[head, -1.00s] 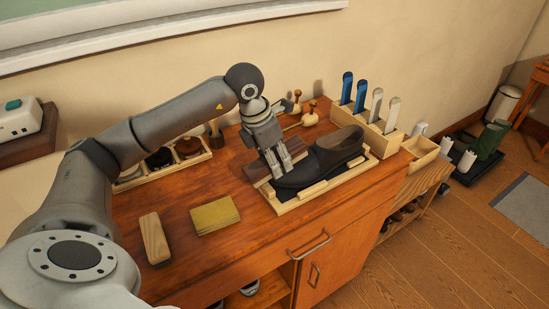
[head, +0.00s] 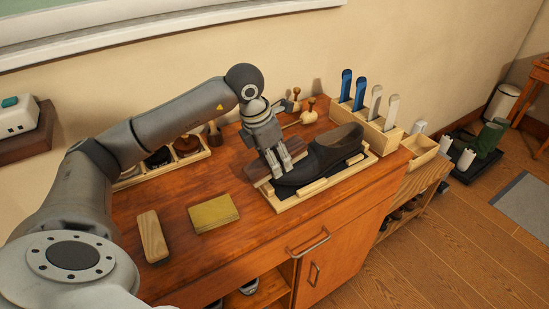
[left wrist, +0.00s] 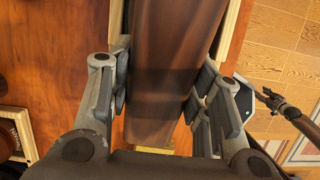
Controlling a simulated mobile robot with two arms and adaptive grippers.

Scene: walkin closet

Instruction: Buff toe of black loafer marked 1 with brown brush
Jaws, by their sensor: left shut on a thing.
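The black loafer (head: 335,148) lies on a light wooden framed tray (head: 325,183) on the cabinet top, its toe towards the left. No number mark on it is readable. My left gripper (head: 286,161) points down at the toe end and is shut on the brown brush (head: 258,173). In the left wrist view the brush (left wrist: 170,75) fills the space between the finger pads. A dark arm-like part at right there seems to be my right gripper (left wrist: 270,97), too small to read.
A compartment box (head: 165,170) stands behind my left arm. A wooden holder (head: 365,130) with blue and white shoehorns stands behind the loafer. Wooden-handled items (head: 308,112) are near the wall.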

